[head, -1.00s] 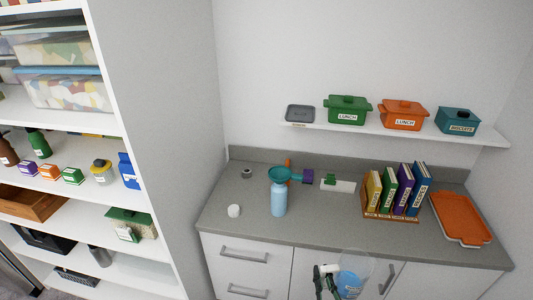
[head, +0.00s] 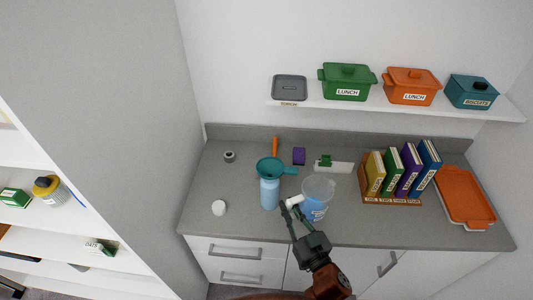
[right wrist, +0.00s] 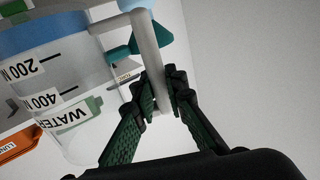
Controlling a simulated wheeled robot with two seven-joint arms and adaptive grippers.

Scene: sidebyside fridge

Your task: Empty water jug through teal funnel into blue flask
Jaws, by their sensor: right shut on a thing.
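The clear water jug (head: 322,190) shows blue water at its bottom. My right gripper (head: 293,207) is shut on its pale handle, and the jug is upright near the counter's front edge. In the right wrist view the jug (right wrist: 60,85) has a WATER label, and its handle (right wrist: 150,60) runs between my fingers (right wrist: 160,98). The light blue flask (head: 269,194) stands on the counter just left of the jug. The teal funnel (head: 269,168) sits in the flask's mouth, its handle pointing right. I cannot tell whether the jug touches the counter. My left gripper is not in view.
A white round lid (head: 219,208) lies left of the flask. A purple block (head: 299,156), an orange item (head: 275,146) and a green clip on a white board (head: 335,166) are behind. Books (head: 400,172) and an orange tray (head: 465,195) stand right. A shelf (head: 400,107) hangs above.

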